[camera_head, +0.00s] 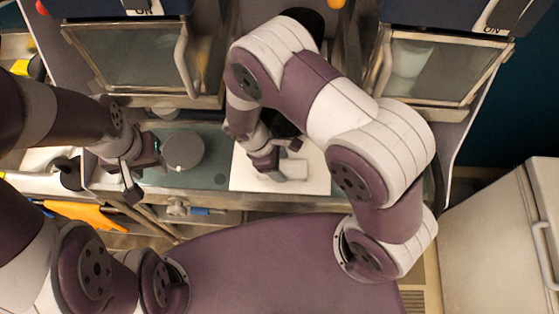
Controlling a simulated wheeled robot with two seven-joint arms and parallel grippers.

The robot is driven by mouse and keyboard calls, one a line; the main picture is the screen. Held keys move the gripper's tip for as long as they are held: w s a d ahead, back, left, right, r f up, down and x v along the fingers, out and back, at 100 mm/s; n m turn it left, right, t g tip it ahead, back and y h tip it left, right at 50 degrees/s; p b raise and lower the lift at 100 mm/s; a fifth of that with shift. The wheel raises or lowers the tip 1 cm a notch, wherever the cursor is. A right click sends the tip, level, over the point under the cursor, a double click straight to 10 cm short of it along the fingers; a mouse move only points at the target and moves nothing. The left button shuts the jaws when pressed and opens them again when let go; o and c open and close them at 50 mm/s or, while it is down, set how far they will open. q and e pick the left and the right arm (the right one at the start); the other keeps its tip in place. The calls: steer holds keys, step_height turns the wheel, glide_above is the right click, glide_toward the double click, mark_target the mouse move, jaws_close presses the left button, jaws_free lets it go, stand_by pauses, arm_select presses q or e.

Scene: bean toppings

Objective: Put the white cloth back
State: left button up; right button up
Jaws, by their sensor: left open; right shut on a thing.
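The white cloth (294,169) is a small pale folded shape over the white board (312,183) in the middle of the counter. My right gripper (272,166) reaches down from above and is shut on its left side. The cloth is at or just above the board; I cannot tell whether it touches. My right arm covers part of the board's right and back. My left gripper (138,178) is open and empty at the counter's left front, left of a round grey container (183,150).
Two glass-fronted machines (137,57) and (432,70) stand at the back left and back right. A blue-handled tool (203,211) is at the front edge. An orange object (85,213) lies at left. A white cabinet (505,240) stands at right.

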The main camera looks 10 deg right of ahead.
steer(key=shift+s+f, duration=0.1)
steer(key=shift+s, duration=0.35)
steer(key=o, duration=1)
steer(key=shift+o, duration=0.6)
steer(key=shift+w, duration=0.25)
steer(key=shift+r, duration=0.35)
steer(key=b+v, duration=0.3)
steer(key=v, duration=0.6)
steer(key=shift+a+f, duration=0.15)
steer(key=shift+a, duration=0.05)
arm_select(q)
steer(key=shift+s+f+p, duration=0.15)
steer(key=shift+s+f, duration=0.05)
steer(key=shift+f, duration=0.35)
steer(key=shift+s+f+p, duration=0.15)
steer(key=shift+s+f, duration=0.05)
steer(key=shift+f, duration=0.35)
arm_select(e)
steer(key=shift+v, duration=1.45)
steer(key=shift+d, duration=0.15)
